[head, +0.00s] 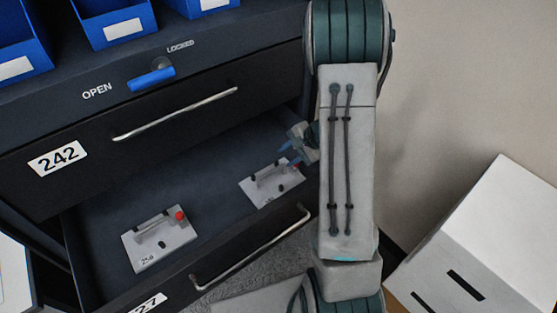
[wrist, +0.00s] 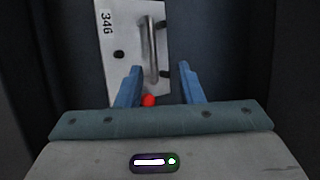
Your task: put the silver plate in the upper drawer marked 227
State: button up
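The open drawer (head: 90,235) is the lower of the two in view; its front label (head: 148,303) is cut off and shows only "27". Inside lie two silver-grey plates with bar handles. The nearer plate (head: 180,238) reads about 256 and has a red knob. The farther plate (head: 262,193) lies by my gripper (head: 289,154); in the wrist view this plate (wrist: 117,75) reads 346 and has a red knob at its near end. My gripper (wrist: 160,68) is open, its blue fingers apart on either side of the handle's line, with nothing held.
The closed drawer above (head: 200,137) is marked 242 and has a long bar handle. A blue lever (head: 151,79) sits between OPEN and LOCKED. Blue bins (head: 113,25) stand on top. A white slotted box (head: 480,240) is at right.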

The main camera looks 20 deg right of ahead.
jog(key=w+d+r+n+t+h, duration=0.1)
jog(key=d+r+n+t+h, duration=0.2)
jog(key=r, duration=0.7)
jog(key=d+r+n+t+h, duration=0.15)
jog(key=r+h, duration=0.35)
jog(key=r, duration=0.5)
jog(key=s+a+n+g, duration=0.1)
jog(key=s+a+n, duration=0.2)
jog(key=s, duration=0.4)
jog(key=s+a+r+n+g+y, duration=0.1)
jog(key=s+a+n+g, duration=0.1)
jog(key=s+a, duration=0.3)
jog(key=s+a+r+n+g+y, duration=0.1)
jog(key=s+a+n, duration=0.2)
jog(key=s, duration=0.7)
jog(key=shift+a+r+n+g, duration=0.15)
jog(key=shift+a+n+g, duration=0.2)
jog(key=shift+a, duration=0.5)
